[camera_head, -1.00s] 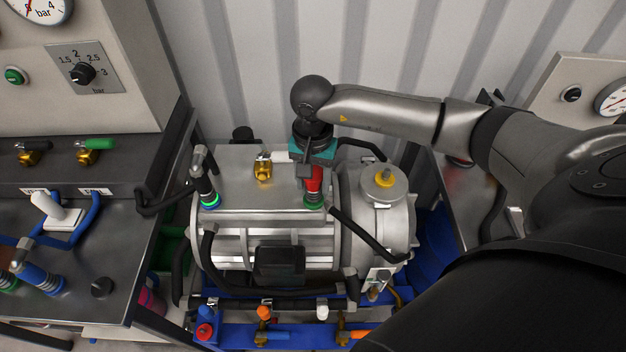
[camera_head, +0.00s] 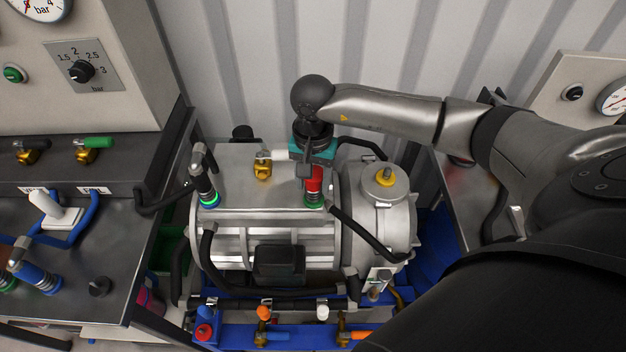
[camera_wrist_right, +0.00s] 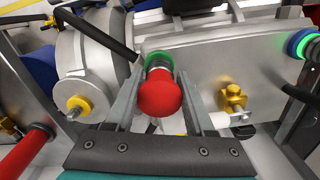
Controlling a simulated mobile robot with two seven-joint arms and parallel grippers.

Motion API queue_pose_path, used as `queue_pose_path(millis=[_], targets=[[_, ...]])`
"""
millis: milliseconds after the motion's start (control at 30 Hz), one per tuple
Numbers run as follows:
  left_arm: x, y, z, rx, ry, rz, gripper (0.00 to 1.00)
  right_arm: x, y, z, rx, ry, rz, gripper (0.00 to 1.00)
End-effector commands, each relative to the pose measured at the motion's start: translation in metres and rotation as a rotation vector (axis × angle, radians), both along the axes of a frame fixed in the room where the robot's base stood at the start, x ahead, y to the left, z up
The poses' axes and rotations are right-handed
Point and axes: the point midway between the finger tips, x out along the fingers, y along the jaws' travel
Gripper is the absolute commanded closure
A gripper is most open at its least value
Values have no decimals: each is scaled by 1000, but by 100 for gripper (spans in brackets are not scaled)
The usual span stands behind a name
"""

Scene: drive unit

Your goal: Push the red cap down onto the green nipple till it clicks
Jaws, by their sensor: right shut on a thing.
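The red cap (camera_head: 315,181) stands upright above the green nipple (camera_head: 313,204) on top of the drive unit, in line with it. In the right wrist view the cap's round red head (camera_wrist_right: 159,94) is nearest the camera, with the green ring (camera_wrist_right: 157,58) behind it. A darker band shows between them; I cannot tell how far the cap is seated. My right gripper (camera_head: 307,170) points down, shut on the red cap, its fingers on both sides of it. My left gripper is out of view.
A brass fitting (camera_head: 262,171) stands left of the cap. A black hose fitting with a green-blue ring (camera_head: 209,199) is farther left. A yellow plug (camera_head: 384,177) sits on the round housing to the right. A black hose (camera_head: 368,234) runs close by the nipple.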

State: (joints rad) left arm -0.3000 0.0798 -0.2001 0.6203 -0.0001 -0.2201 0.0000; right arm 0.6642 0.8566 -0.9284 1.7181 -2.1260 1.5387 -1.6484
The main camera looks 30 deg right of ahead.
Motion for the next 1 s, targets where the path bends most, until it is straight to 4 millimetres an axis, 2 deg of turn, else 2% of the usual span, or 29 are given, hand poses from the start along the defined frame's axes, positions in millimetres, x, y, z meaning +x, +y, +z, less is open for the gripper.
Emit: queue_pose_path(millis=[233,267,567,867,1000], targets=[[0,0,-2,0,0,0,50,-2,0,-3,-1,6,0,100],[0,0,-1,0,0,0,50,-2,0,-3,-1,6,0,45],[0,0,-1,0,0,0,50,-1,0,-3,-1,4,0,11],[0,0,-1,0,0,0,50,-1,0,0,-1,2,0,11],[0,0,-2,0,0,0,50,0,-1,15,-1,-1,0,11]])
